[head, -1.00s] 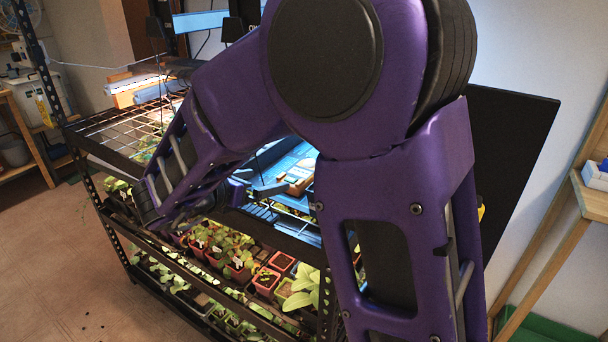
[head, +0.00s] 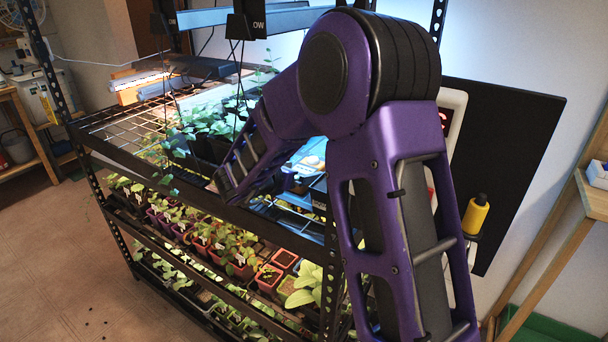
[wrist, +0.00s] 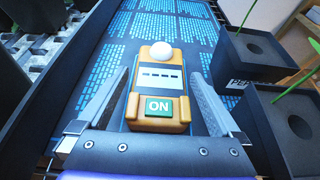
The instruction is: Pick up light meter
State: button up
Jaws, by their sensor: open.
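The light meter (wrist: 160,88) is an orange handheld box with a white dome at its far end, a small display and a green ON label. In the wrist view it lies on a blue patterned tray or mat (wrist: 130,22), between the two fingers of my gripper (wrist: 158,98). The fingers stand apart, one on each side of the meter, and a gap shows at both sides. In the head view part of the meter (head: 312,162) shows on the lit shelf behind my arm. My gripper is mostly hidden there by my arm.
Dark square pots with small plants (wrist: 250,55) stand close on the right in the wrist view. A rack post (head: 333,260) and the shelf's front edge (head: 270,225) are near my arm. Leafy plants (head: 215,120) crowd the shelf to the left; light fixtures hang above.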

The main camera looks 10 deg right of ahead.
jog(key=shift+x, duration=1)
jog(key=c, duration=1.4)
jog(key=shift+r, duration=0.2)
grip_shut()
